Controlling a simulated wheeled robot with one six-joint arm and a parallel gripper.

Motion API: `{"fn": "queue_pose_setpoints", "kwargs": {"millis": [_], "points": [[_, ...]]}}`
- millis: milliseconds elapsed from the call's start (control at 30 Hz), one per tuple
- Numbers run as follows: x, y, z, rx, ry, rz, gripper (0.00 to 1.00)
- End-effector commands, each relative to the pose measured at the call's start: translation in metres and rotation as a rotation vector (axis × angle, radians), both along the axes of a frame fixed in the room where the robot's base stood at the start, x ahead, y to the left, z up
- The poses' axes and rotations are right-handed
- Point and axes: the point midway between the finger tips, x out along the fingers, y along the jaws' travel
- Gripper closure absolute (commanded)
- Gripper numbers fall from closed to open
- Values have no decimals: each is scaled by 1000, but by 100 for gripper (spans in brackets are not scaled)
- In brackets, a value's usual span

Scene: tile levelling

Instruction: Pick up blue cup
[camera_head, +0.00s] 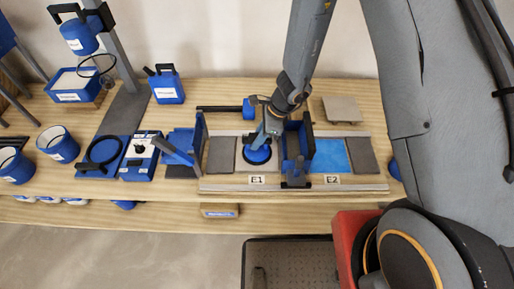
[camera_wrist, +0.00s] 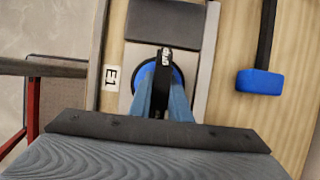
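A round blue suction cup (camera_head: 257,155) with a dark handle sits on a light tile by the E1 label. It also shows in the wrist view (camera_wrist: 177,77), with its black handle (camera_wrist: 161,82) standing across it. My gripper (camera_head: 268,130) is right over the cup, pointing down. In the wrist view my gripper's two blue-grey fingers (camera_wrist: 163,97) lie on either side of the handle. Whether they press on it cannot be told. The fingers hide part of the cup.
A blue-and-black frame (camera_head: 297,150) stands just right of the cup. A blue-headed mallet (camera_head: 249,109) lies behind it, also seen in the wrist view (camera_wrist: 260,81). A blue surface (camera_head: 330,156) lies by the E2 label. Blue buckets (camera_head: 58,144) stand at the left.

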Motion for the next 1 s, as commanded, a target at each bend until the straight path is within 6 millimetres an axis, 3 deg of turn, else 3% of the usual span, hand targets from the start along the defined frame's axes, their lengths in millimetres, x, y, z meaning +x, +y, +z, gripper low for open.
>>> {"fn": "queue_pose_setpoints", "kwargs": {"millis": [467,1000], "points": [[1,0,9,1,-2,0,100],[1,0,86,1,-4,1,100]]}}
